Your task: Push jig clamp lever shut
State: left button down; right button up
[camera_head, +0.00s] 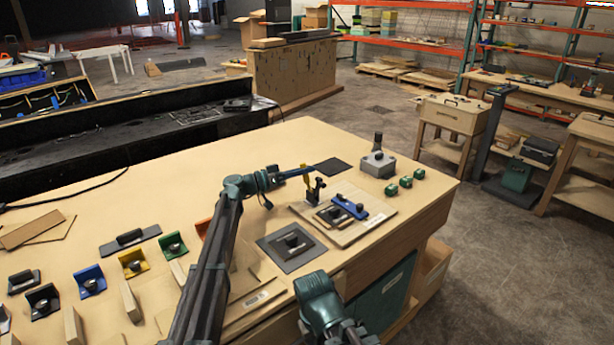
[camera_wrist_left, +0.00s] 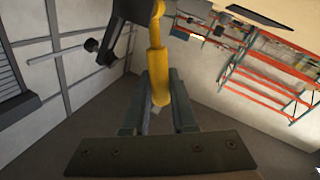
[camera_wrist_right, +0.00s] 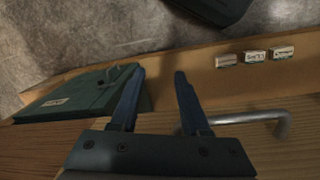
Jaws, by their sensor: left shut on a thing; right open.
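The jig (camera_head: 375,229) is a light board on the bench, carrying a blue bar (camera_head: 352,207) and a dark plate with a knob. The clamp's yellow lever (camera_head: 306,181) stands upright at the jig's back left corner. My left gripper (camera_head: 307,170) is shut on the lever's upper end. In the left wrist view the yellow lever (camera_wrist_left: 157,60) runs down between the two fingers (camera_wrist_left: 158,98), with the dark clamp part at the top. My right gripper (camera_wrist_right: 158,95) is open and empty, off the bench's front edge; its fingertips are hard to make out in the head view.
A grey block with a black post (camera_head: 378,164) and several green blocks (camera_head: 405,182) stand right of the jig. Coloured brackets (camera_head: 133,262) fill the bench's left. A metal handle (camera_wrist_right: 270,118) is near my right gripper.

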pick_arm(q)
jog(key=shift+a, duration=0.1)
jog(key=c, duration=1)
grip_release()
